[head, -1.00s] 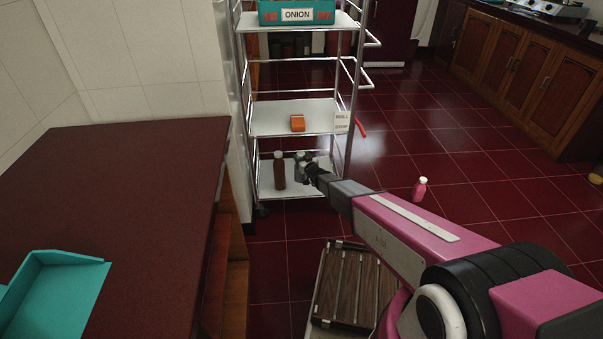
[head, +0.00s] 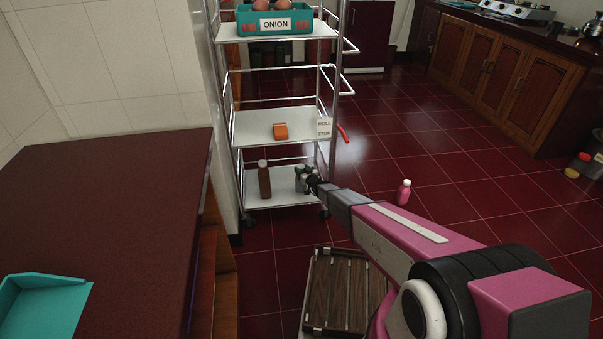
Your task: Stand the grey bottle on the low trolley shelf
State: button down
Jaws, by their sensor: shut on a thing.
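The trolley's low shelf (head: 284,197) is a pale board in a metal frame, low in the middle of the head view. My gripper (head: 309,183) is over its right part, shut on the small grey bottle (head: 300,179). The bottle looks about upright; my fingers partly hide it. I cannot tell whether its base touches the shelf. A brown bottle with a pale cap (head: 264,182) stands on the same shelf to the left, apart from the grey one.
A teal onion crate (head: 273,21) is on the top shelf. A pink bottle (head: 404,193) stands on the floor to the right. A slatted wooden stool (head: 345,290) is in front, and a dark counter (head: 110,210) at left.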

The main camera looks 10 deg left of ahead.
jog(key=shift+f, duration=0.75)
jog(key=c, duration=0.5)
grip_release()
jog(key=shift+f, duration=0.15)
jog(key=shift+c, duration=0.2)
